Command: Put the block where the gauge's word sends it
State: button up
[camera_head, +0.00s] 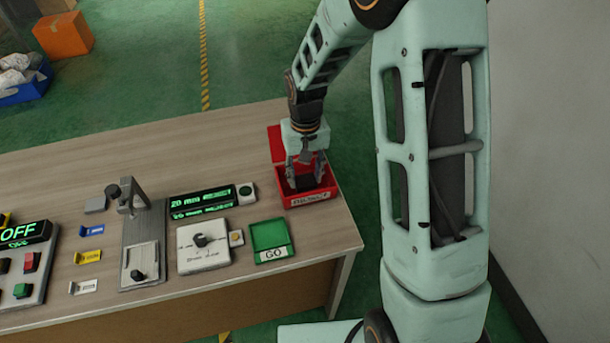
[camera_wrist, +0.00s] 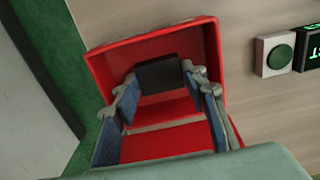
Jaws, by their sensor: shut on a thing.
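The dark block (camera_wrist: 162,75) is between the two fingers of my gripper (camera_wrist: 158,88), which is shut on it. The block and fingertips are inside the red bin (camera_wrist: 218,50) in the wrist view; whether the block touches the floor is unclear. In the head view, my gripper (camera_head: 304,178) points down into the red bin (camera_head: 327,193), whose label appears to read REJECT. The gauge display (camera_head: 202,201) shows green text starting "20 mm"; its second line seems to end in REJECT, though small. The green GO tray (camera_head: 270,236) is empty.
Left of the trays are a white box with a dark knob (camera_head: 202,246), a measuring fixture with a lever (camera_head: 143,240), colored tags (camera_head: 88,257) and a button panel with an OFF display (camera_head: 22,237). The back of the table (camera_head: 150,145) is clear.

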aim_at(305, 180)
jog(key=shift+f, duration=0.2)
jog(key=shift+f, duration=0.1)
jog(key=o, duration=0.9)
notch_tip(305, 180, up, 12)
jog(key=shift+p, duration=0.35)
